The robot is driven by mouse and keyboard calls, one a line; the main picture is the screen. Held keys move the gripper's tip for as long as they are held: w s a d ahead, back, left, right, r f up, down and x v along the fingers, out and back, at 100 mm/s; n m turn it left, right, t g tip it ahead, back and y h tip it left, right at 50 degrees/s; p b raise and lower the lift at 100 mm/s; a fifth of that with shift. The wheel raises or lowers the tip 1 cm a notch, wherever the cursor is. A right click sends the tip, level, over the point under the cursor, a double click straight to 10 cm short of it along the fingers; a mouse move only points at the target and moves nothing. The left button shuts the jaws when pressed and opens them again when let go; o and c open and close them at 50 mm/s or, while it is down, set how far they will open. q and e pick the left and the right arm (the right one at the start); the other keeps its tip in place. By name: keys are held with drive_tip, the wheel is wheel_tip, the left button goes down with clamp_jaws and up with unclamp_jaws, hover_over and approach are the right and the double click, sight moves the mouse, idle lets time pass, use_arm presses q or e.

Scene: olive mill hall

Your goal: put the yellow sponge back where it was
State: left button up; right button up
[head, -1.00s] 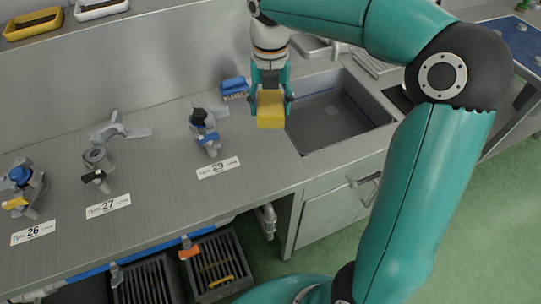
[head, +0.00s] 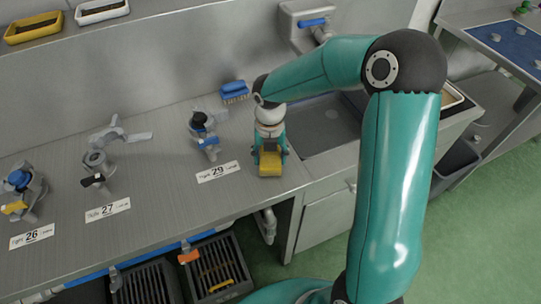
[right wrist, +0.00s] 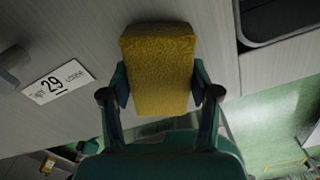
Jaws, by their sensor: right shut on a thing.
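The yellow sponge (head: 270,163) is held in my right gripper (head: 270,152), low over the steel counter (head: 150,190) by its front edge, between label 29 and the sink. In the right wrist view the sponge (right wrist: 158,68) sits between the two fingers of the right gripper (right wrist: 160,92), which press on its sides. I cannot tell whether the sponge touches the counter. The left gripper does not show.
The sink (head: 330,128) lies right of the sponge. A blue brush (head: 234,91) lies by the back wall. Valve fittings stand left, one behind label 29 (head: 217,172). Shallow trays (head: 102,12) sit on the shelf. Crates (head: 215,265) stand below the counter.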

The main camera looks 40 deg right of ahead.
sight(270, 155)
drive_tip(key=shift+f, duration=0.15)
drive_tip(key=shift+f, duration=0.1)
drive_tip(key=o, duration=1.1)
wheel_tip(270, 155, up, 12)
idle(0.5)
